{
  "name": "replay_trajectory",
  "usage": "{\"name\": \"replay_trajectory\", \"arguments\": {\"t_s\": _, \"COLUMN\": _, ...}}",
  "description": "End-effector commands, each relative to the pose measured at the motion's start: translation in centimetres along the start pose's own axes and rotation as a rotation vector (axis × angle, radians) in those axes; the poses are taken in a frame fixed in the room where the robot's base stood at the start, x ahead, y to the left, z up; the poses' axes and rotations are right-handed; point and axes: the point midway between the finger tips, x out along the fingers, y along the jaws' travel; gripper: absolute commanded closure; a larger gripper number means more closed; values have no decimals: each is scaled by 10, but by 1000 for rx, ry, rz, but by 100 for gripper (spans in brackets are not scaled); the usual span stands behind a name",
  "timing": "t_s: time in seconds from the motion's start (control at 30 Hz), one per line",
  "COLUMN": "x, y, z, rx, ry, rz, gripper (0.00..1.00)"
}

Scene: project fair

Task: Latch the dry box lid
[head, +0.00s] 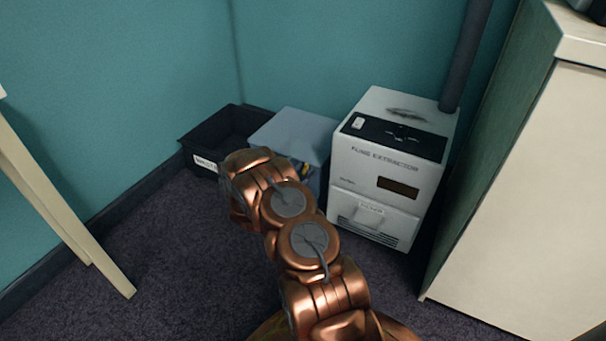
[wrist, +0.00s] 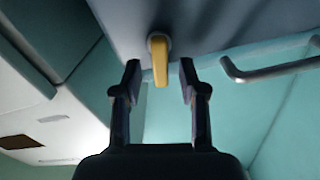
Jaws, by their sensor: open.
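The dry box appears to be the grey-blue box (head: 292,128) on the floor against the wall in the head view, partly hidden by my arm. A small yellow part (head: 306,168) shows on its front. In the wrist view, a yellow latch lever (wrist: 160,62) hangs from a round pivot on a grey-blue panel (wrist: 215,25). My gripper (wrist: 160,75) is open, with one finger on each side of the lever. Gaps show on both sides. Its fingers are hidden in the head view. Whether the lid is fully closed cannot be told.
A white fume extractor (head: 388,170) stands right of the box, with a dark pipe (head: 466,55) behind. A black bin (head: 215,135) stands left. A pale cabinet (head: 525,200) is at right, and a table leg (head: 60,205) at left. A metal bar handle (wrist: 268,72) shows in the wrist view.

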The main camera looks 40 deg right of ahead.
Motion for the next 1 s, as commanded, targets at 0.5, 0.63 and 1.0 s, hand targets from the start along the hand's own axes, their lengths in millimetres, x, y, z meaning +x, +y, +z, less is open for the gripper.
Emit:
{"name": "replay_trajectory", "arguments": {"t_s": 0.5, "x": 2, "y": 0, "z": 0, "rx": 0, "ry": 0, "rz": 0, "gripper": 77}}
{"name": "replay_trajectory", "arguments": {"t_s": 0.63, "x": 2, "y": 0, "z": 0, "rx": 0, "ry": 0, "rz": 0, "gripper": 91}}
{"name": "replay_trajectory", "arguments": {"t_s": 1.0, "x": 2, "y": 0, "z": 0, "rx": -2, "ry": -1, "rz": 0, "gripper": 100}}
